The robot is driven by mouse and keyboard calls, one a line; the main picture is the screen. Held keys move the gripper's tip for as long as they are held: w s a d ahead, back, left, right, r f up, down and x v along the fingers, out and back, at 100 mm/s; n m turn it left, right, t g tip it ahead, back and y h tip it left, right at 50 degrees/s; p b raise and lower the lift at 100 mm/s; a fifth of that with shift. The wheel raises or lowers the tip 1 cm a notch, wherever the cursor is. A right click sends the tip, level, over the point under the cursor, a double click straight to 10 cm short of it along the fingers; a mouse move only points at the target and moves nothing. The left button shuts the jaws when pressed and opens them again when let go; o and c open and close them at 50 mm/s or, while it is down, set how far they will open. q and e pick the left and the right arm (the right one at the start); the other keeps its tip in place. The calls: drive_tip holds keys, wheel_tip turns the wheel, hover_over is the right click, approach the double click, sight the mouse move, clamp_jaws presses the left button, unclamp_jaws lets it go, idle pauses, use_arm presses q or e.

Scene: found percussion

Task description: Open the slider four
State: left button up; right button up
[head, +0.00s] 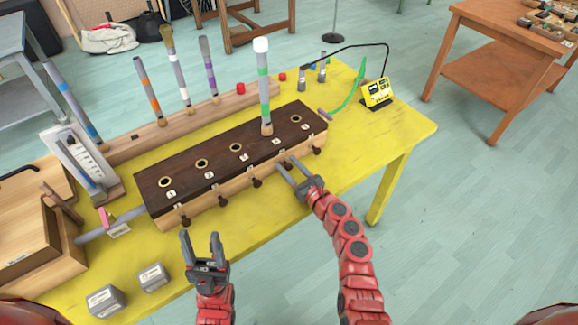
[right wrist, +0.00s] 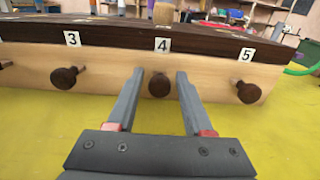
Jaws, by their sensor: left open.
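The dark-topped wooden box (head: 225,163) stands on the yellow table, with numbered holes on top and a row of dark knobs along its pale front. The slider four knob (right wrist: 159,84) sits under the label 4 in the right wrist view. My right gripper (head: 287,163) is open at that knob. In the right wrist view its fingers (right wrist: 158,76) lie on either side of the knob, with gaps between. A white-topped, green-banded tube (head: 264,90) stands upright at hole 4. My left gripper (head: 201,238) is open and empty in front of the box's left part.
Neighbouring knobs three (right wrist: 64,77) and five (right wrist: 248,92) flank knob four. Two grey blocks (head: 106,301) lie at the front left of the yellow table (head: 395,140). Banded tubes stand in a wooden rack (head: 185,122) behind the box. A yellow device (head: 377,92) stands at the right.

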clamp_jaws()
idle(1.2)
